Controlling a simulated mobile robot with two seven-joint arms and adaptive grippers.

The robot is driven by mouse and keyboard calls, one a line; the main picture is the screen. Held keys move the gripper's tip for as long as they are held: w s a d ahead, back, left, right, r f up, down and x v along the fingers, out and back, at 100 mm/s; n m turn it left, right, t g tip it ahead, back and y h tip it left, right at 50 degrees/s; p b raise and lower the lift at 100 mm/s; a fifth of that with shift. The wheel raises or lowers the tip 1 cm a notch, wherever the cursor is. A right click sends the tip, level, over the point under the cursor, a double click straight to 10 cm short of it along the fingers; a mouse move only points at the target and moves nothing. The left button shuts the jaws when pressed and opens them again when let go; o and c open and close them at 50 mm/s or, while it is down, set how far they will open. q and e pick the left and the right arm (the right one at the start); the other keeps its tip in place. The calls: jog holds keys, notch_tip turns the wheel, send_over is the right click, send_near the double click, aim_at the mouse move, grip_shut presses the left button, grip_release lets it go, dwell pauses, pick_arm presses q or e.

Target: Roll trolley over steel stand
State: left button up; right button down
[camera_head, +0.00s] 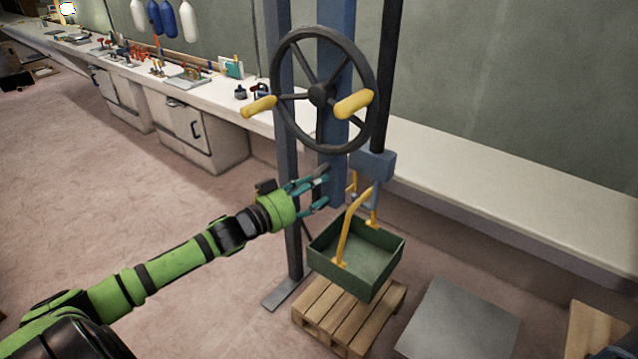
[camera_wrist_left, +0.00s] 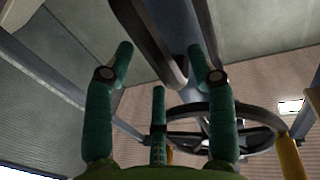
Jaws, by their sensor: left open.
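A dark handwheel (camera_head: 320,96) with two yellow grips is mounted on a grey and blue upright frame. A blue block (camera_head: 373,164) sits at the lower end of a dark vertical bar beside the wheel; I cannot tell if it belongs to the trolley. Below it, a green open bin (camera_head: 392,274) has a yellow handle reaching up toward the block. A flat grey steel surface (camera_head: 458,322), possibly the stand top, is right of the bin. My left gripper (camera_head: 322,188) is open and empty, below the wheel and left of the bin. The wheel also shows in the left wrist view (camera_wrist_left: 258,112).
A wooden pallet (camera_head: 322,309) is under the bin; I cannot tell whether they touch. A white bench (camera_head: 500,190) runs along the wall, with tools on its left part. A wooden piece (camera_head: 598,330) is at the lower right. Pink floor is clear at left.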

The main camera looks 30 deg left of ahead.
pick_arm(q)
jog(key=shift+x, duration=0.8)
pick_arm(e)
jog(key=shift+w+d+r, duration=0.15)
jog(key=shift+d+r, duration=0.1)
jog(key=shift+d, duration=0.25)
pick_arm(q)
grip_shut()
